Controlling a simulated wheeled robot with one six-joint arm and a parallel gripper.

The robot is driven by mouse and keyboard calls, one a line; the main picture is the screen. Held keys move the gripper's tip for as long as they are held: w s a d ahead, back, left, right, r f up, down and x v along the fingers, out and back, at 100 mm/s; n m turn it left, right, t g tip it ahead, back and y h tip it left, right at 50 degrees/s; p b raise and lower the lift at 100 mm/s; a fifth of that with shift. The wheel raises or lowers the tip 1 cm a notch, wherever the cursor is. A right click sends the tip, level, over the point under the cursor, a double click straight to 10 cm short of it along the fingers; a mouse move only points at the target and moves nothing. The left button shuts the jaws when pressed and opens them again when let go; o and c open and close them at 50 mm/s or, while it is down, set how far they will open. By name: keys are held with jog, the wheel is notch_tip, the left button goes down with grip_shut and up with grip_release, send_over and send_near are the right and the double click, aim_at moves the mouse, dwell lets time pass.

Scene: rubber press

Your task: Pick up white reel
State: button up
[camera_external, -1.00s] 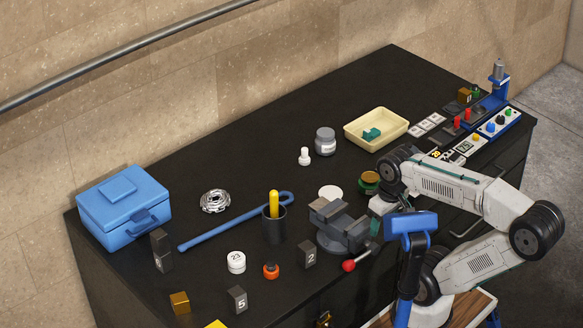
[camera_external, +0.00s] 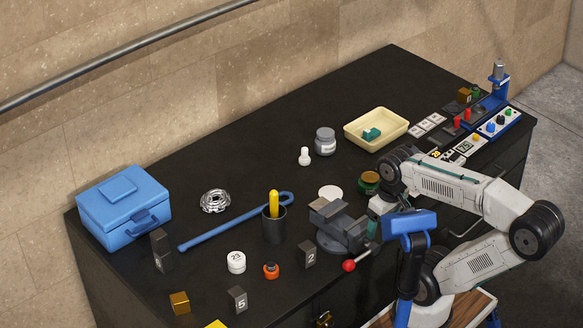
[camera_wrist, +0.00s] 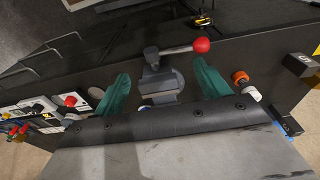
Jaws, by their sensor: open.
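No reel is plain to tell. In the wrist view the grey vise (camera_wrist: 160,82) shows between and beyond the fingers. In the external view my wrist is right of the vise (camera_external: 340,225); the fingers are mostly hidden.
The vise has a red-knobbed handle (camera_external: 348,266). A cream tray (camera_external: 376,129) and a blue press (camera_external: 496,90) are at the back right. The far middle tabletop is clear.

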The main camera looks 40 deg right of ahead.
jog(key=o, duration=0.3)
